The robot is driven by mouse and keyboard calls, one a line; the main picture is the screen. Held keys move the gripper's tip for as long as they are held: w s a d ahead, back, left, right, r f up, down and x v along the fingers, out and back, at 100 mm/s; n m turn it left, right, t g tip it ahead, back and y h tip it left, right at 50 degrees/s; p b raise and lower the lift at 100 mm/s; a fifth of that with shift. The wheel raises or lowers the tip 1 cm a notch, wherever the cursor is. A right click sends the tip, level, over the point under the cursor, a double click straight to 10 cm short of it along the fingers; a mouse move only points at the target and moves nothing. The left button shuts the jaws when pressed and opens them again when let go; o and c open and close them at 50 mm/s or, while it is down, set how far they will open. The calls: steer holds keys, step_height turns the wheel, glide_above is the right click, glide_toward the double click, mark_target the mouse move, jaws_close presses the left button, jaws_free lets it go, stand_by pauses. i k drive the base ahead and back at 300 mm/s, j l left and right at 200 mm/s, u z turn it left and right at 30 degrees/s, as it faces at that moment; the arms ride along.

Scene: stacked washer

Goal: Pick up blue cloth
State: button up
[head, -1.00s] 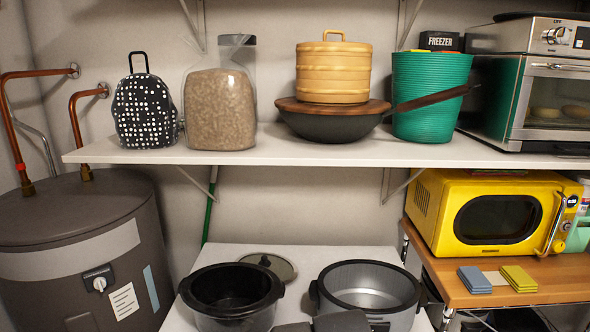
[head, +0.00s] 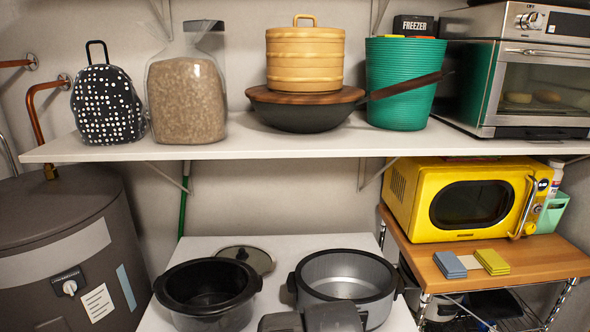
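The blue cloth (head: 449,264) is a small folded stack on the wooden top of the shelf rack (head: 535,262) at the right, in front of the yellow microwave (head: 468,203). A yellow folded cloth (head: 491,262) lies to its right, with a small pale patch of wood or cloth between them. Dark grey shapes at the bottom centre look like parts of my own arm. No gripper fingers show, so my gripper is not in view. Nothing covers the blue cloth.
A white table (head: 230,243) holds a black pot (head: 208,290), a silver pot (head: 345,283) and a glass lid (head: 243,259). A grey tank stands at the left.

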mark_target(451, 267)
steer(key=z, duration=1.35)
